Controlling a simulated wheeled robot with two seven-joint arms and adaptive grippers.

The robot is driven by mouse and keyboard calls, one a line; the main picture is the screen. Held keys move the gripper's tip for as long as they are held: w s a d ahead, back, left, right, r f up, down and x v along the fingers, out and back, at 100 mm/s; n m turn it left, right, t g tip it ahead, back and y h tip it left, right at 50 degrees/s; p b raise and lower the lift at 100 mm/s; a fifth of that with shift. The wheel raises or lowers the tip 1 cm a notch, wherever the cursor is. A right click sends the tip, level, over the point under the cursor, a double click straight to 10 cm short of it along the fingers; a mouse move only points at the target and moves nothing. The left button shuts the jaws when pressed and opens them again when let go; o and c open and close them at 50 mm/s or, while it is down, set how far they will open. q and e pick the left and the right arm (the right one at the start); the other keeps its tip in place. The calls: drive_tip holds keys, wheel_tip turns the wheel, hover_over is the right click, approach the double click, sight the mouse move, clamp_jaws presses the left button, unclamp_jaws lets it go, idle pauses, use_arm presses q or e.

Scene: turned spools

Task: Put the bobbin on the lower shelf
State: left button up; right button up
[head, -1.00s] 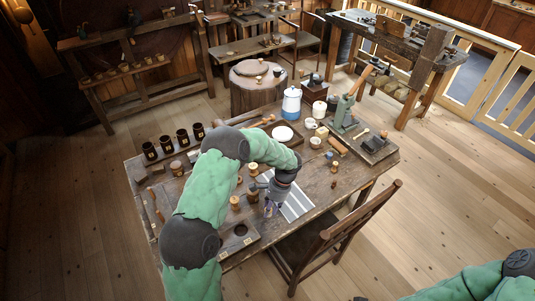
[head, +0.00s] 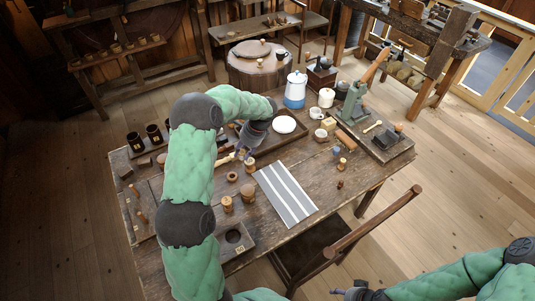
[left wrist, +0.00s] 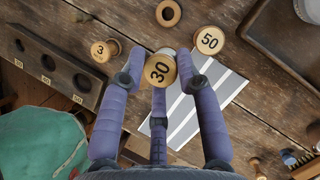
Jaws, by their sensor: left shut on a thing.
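My left gripper (head: 244,154) is above the middle of the table (head: 335,215). In the left wrist view its fingers close around the bobbin (left wrist: 160,69), which has a pale wooden end marked 30 turned towards the camera and a whitish body. In the head view the hand mostly hides this bobbin. A wooden rack at the back left has a lower shelf (head: 121,54) with small pots along it, well away from the gripper. My right gripper (head: 358,293) is at the bottom edge, too cut off to read.
Spools marked 50 (left wrist: 210,40) and 3 (left wrist: 102,51) stand nearby, with a wooden ring (left wrist: 168,13). A striped cloth (head: 286,193) lies on the table. A holed block (head: 253,246) is at the near edge. A chair (head: 372,226) stands at the right.

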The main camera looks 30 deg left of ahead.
use_arm(q)
drive_tip(key=shift+w+a+f+b, duration=0.1)
drive_tip(key=shift+w+f+b, duration=0.2)
drive_tip(key=shift+f, duration=0.35)
drive_tip(key=shift+w+f+b, duration=0.15)
drive_tip(key=shift+f+b, duration=0.2)
drive_tip(key=shift+f, duration=0.25)
drive_tip(key=shift+s+a, duration=0.2)
drive_tip(key=shift+a, duration=0.05)
drive_tip(key=s+a+f+b, duration=0.1)
drive_tip(key=a+f, duration=0.2)
drive_tip(key=s+a+f+b, duration=0.1)
drive_tip(key=s+a+f, duration=0.1)
drive_tip(key=a+f, duration=0.1)
drive_tip(key=s+a+f+b, duration=0.1)
drive_tip(key=s+a+f, duration=0.1)
drive_tip(key=a, duration=0.3)
drive_tip(key=shift+s+a+f, duration=0.25)
drive_tip(key=shift+f, duration=0.3)
drive_tip(key=shift+s+a+f, duration=0.1)
drive_tip(key=shift+a+f, duration=0.05)
drive_tip(key=shift+f, duration=0.1)
drive_tip(key=shift+a+f+b, duration=0.15)
drive_tip(key=shift+f+b, duration=0.7)
drive_tip(key=shift+f, duration=0.75)
use_arm(e)
wheel_tip(320, 180, down, 7)
drive_tip(key=shift+w+a, duration=0.15)
drive_tip(key=shift+w, duration=0.3)
